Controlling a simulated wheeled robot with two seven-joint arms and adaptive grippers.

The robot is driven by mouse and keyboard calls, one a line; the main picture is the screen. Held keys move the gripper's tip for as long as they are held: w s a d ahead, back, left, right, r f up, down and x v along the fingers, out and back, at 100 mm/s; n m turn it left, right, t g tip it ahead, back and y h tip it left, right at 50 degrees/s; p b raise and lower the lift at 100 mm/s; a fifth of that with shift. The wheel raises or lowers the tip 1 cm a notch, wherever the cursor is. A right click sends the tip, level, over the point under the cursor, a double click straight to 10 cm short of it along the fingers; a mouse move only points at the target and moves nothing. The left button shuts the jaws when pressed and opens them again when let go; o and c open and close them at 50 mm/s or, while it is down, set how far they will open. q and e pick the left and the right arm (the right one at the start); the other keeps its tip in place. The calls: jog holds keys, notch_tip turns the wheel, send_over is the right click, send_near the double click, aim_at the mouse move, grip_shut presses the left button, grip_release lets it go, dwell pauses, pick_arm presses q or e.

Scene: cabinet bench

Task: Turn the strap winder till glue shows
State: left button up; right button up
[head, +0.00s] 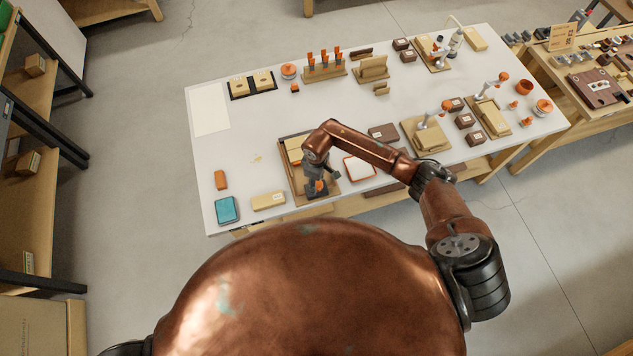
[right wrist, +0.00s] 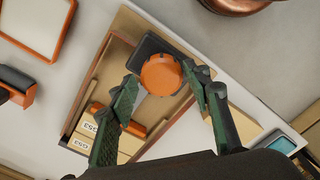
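The part that looks like the strap winder is a round orange knob (right wrist: 161,74) on a dark block (right wrist: 148,48). It sits in a wooden tray (right wrist: 78,108) at the bench's near side. In the head view the orange knob (head: 320,186) shows below my right gripper (head: 318,177). In the right wrist view the fingers of my right gripper (right wrist: 162,72) stand on either side of the knob, tips close to its rim. I cannot tell whether they touch it. No glue can be made out. My left gripper is out of view.
In the tray are pale labelled blocks (right wrist: 82,138) and an orange bar (right wrist: 102,112). Near it are an orange-rimmed white tray (head: 359,168), a tan block (head: 268,201) and a teal box (head: 227,210). Wooden fixtures (head: 427,136) stand right. The bench's left middle is mostly clear.

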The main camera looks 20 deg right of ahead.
jog(key=shift+o, duration=0.9)
jog(key=shift+a+r, duration=0.1)
notch_tip(320, 180, up, 12)
dwell(1.1)
